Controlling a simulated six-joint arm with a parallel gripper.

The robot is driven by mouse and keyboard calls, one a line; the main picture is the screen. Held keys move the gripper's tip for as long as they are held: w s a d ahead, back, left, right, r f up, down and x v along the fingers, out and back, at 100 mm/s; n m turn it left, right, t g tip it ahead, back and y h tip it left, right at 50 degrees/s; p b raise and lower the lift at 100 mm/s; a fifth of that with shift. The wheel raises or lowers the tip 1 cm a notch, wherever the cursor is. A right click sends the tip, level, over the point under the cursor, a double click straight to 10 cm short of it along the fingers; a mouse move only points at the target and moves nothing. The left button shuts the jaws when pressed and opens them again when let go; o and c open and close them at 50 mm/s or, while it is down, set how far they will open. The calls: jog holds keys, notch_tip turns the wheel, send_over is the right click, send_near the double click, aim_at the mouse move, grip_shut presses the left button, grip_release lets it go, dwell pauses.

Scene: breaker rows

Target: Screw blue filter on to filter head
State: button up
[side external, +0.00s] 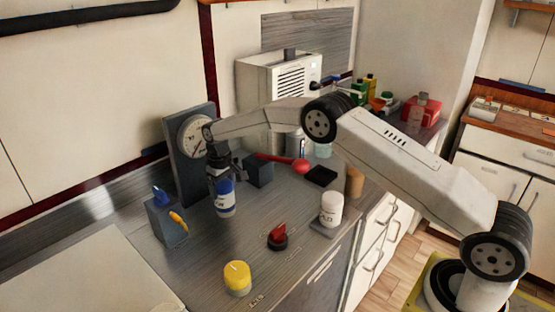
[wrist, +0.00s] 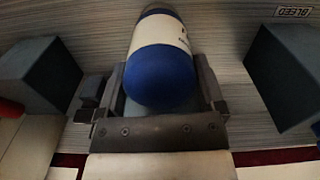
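The blue filter is a cylinder with a blue top and a white lower body (side external: 225,199). It stands upright below my gripper (side external: 220,180) in the side view. In the wrist view the blue filter (wrist: 160,75) lies between the two fingers of my gripper (wrist: 161,88). The fingers sit close against both sides of its blue end, and my gripper looks shut on it. Whether the filter's bottom touches the counter is unclear. I cannot pick out the filter head for certain. A dark panel with a round gauge (side external: 194,136) stands behind my gripper.
A grey block with blue and orange knobs (side external: 167,222) is at left. A grey block (side external: 259,170) with a red handle (side external: 300,166) is at right. A white canister (side external: 331,208), red knob (side external: 278,236) and yellow cylinder (side external: 237,278) stand nearer. The counter between them is clear.

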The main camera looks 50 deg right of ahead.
jog(key=shift+o, duration=0.6)
jog(key=n, duration=0.4)
jog(key=shift+n, duration=0.3)
jog(key=n, duration=0.8)
jog(key=shift+n, duration=2.9)
